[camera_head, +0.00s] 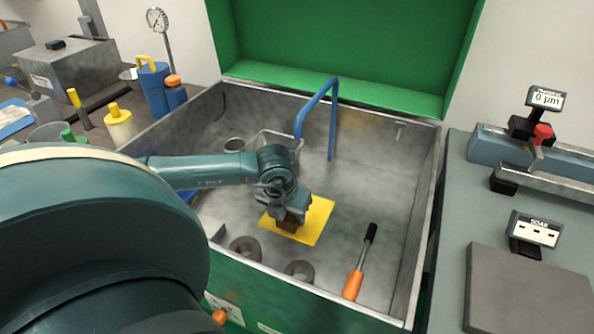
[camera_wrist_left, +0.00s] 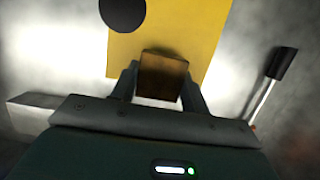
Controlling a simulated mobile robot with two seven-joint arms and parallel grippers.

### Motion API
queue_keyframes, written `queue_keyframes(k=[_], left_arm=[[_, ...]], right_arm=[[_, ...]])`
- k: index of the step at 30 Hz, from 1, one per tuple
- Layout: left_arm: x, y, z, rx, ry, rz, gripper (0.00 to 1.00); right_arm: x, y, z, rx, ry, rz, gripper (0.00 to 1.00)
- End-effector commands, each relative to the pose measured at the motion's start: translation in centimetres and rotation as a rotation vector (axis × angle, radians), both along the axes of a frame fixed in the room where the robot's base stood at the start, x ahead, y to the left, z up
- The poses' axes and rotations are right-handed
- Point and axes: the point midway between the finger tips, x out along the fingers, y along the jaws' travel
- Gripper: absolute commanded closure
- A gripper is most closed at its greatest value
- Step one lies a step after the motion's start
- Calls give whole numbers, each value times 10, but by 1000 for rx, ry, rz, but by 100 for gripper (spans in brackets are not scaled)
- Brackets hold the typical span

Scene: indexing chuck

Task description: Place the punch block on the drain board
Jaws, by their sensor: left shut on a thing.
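The punch block is a small brown block (camera_head: 288,225) in the head view. My left gripper (camera_head: 290,219) is shut on it, over the near left part of the yellow drain board (camera_head: 318,218). The board lies flat in the metal basin. In the left wrist view the block (camera_wrist_left: 163,74) sits between the two fingers, with the yellow board (camera_wrist_left: 205,30) behind it. I cannot tell whether the block touches the board. My right gripper is not in view.
The basin's walls (camera_head: 422,235) surround the board. A blue bent pipe (camera_head: 331,120) rises behind it, and an orange-handled tool (camera_head: 354,283) lies to its right. Round grey parts (camera_head: 300,270) lie in front. A dark round shape (camera_wrist_left: 122,12) overlaps the board's edge in the wrist view.

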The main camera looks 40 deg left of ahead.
Motion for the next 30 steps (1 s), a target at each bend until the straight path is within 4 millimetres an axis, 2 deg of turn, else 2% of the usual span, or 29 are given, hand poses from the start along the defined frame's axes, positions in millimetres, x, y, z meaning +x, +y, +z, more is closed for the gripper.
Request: queue_keyframes(k=[7, 13, 18, 29, 30], left_arm=[[19, 6, 3, 0, -5, 1, 100], [47, 14, 4, -1, -7, 2, 100], [46, 15, -9, 1, -4, -1, 100], [46, 15, -14, 2, -5, -1, 100], [45, 14, -14, 1, 0, -1, 51]], right_arm=[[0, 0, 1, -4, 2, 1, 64], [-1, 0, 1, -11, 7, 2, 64], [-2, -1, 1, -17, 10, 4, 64], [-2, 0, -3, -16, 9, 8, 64], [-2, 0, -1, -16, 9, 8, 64]])
